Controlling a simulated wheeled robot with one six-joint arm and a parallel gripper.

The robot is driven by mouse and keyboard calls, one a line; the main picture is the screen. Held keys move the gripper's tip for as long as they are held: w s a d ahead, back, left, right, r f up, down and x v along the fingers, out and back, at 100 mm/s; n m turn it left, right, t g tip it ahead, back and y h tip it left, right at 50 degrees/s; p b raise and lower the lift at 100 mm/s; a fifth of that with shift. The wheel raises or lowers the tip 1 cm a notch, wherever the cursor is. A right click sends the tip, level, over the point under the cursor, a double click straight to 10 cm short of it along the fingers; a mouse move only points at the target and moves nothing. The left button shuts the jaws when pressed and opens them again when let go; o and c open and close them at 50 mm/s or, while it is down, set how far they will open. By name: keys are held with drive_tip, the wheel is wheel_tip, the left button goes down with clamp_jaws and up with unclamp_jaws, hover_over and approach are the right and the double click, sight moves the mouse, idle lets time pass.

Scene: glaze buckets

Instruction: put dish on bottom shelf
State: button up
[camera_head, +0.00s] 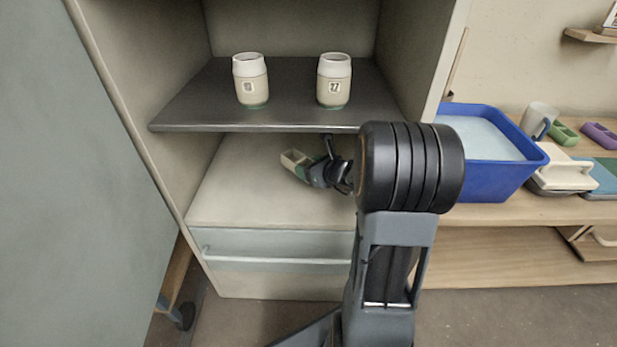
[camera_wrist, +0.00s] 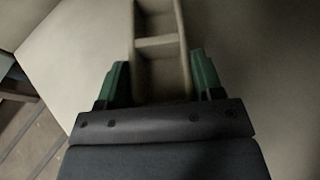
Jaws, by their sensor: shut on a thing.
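The dish (camera_head: 294,160) is a small beige, oblong tray with a divider across it. My gripper (camera_head: 308,171) is shut on it and holds it inside the cabinet, under the dark upper shelf (camera_head: 200,104). In the wrist view the dish (camera_wrist: 158,42) lies between the two green fingers of my gripper (camera_wrist: 160,85), its far end cut off by the top edge. The pale bottom shelf (camera_head: 240,200) is below and around the dish. I cannot tell whether the dish touches it.
Two beige and white cups (camera_head: 250,80) (camera_head: 334,79) stand on the upper shelf, close above my arm. A drawer front with a bar handle (camera_head: 275,259) is under the bottom shelf. A blue tub (camera_head: 482,185) stands on the wooden bench at right. The bottom shelf's front left is clear.

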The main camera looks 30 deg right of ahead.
wheel_tip(320, 180, down, 3)
drive_tip(key=shift+r+b, duration=0.1)
drive_tip(key=shift+b, duration=0.8)
drive_tip(key=shift+d+f, duration=0.1)
drive_tip(key=shift+f, duration=0.15)
drive_tip(key=shift+w, duration=0.2)
drive_tip(key=shift+r, duration=0.1)
drive_tip(key=shift+f, duration=0.25)
drive_tip(key=o, duration=1.1)
drive_tip(key=shift+r, duration=0.1)
